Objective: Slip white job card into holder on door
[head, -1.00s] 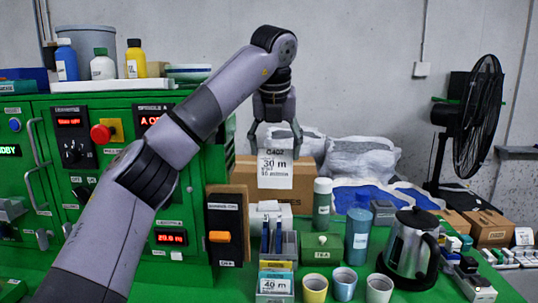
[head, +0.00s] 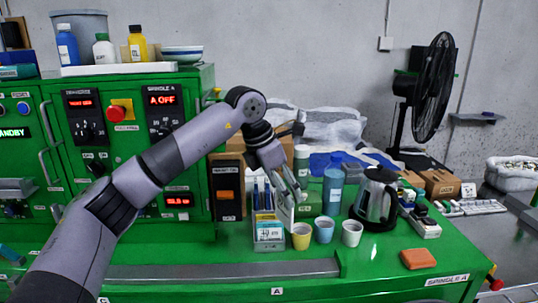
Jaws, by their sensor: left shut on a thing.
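My left gripper (head: 292,187) reaches in from the left, in front of the green cabinet's right side and above the bench. It is shut on the white job card (head: 285,214), which hangs below the fingers and is seen nearly edge-on, so its print cannot be read. The card is just right of a clear pen stand (head: 268,243) with a printed card on its front; whether they touch is unclear. The green cabinet doors (head: 125,145) are at left, partly hidden by my arm. I cannot make out a card holder on them. My right gripper is not in view.
Yellow (head: 301,237), blue (head: 324,230) and white (head: 351,233) cups stand close to the card's right. A steel kettle (head: 376,200) and a blue bottle (head: 332,186) are further right. An orange block (head: 418,259) lies on the green bench (head: 385,272), whose front right is mostly clear.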

